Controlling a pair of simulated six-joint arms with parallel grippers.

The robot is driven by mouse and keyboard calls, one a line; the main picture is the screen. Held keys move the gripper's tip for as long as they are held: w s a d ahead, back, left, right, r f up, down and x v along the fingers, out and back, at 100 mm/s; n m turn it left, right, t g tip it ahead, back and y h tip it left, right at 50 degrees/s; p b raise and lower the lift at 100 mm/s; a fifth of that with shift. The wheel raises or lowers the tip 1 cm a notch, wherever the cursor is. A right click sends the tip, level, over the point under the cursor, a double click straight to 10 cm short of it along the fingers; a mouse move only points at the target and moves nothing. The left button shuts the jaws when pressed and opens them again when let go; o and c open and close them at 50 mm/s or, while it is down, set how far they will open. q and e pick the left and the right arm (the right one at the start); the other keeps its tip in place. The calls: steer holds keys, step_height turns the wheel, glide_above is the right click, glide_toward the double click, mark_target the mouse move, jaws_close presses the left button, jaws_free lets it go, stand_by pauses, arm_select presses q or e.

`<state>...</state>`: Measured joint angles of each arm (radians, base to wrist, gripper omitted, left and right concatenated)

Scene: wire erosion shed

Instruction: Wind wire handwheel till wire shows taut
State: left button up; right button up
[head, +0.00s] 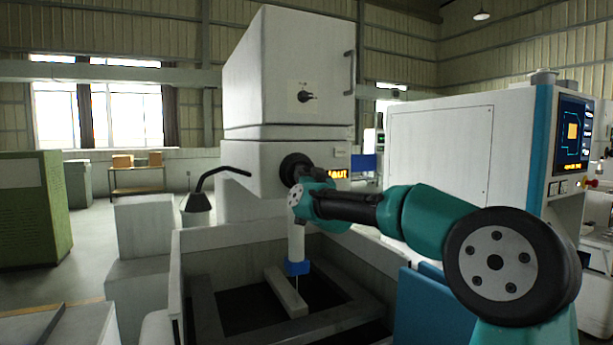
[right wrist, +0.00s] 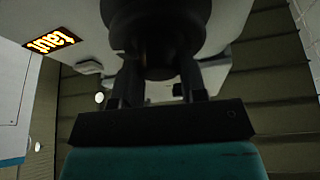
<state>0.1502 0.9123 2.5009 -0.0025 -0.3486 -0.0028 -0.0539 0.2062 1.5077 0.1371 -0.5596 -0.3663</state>
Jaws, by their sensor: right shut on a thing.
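The black wire handwheel (head: 291,165) is on the front of the white machine head. It also fills the top middle of the right wrist view (right wrist: 155,30). My right gripper (head: 302,176) is at the handwheel and shut on it; its dark fingers (right wrist: 158,88) reach to the wheel's hub side in the right wrist view. An orange lit display (head: 337,174) beside the wheel shows letters that read TAUT, its first letter partly covered in the head view. It also glows in the right wrist view (right wrist: 48,42). My left gripper is not in view.
Below the wheel, a white nozzle column with a blue collar (head: 297,267) stands over a pale bar (head: 286,292) in the open grey tank (head: 205,322). A black curved hose (head: 215,172) is to the left. A control cabinet (head: 455,150) stands to the right.

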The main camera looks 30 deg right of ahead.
steer(key=shift+m+h, duration=0.4)
steer(key=shift+m, duration=0.4)
steer(key=o, duration=0.9)
steer(key=v, duration=1.7)
steer(key=shift+s+a+r, duration=0.1)
steer(key=shift+s+r, duration=0.05)
steer(key=shift+s, duration=0.1)
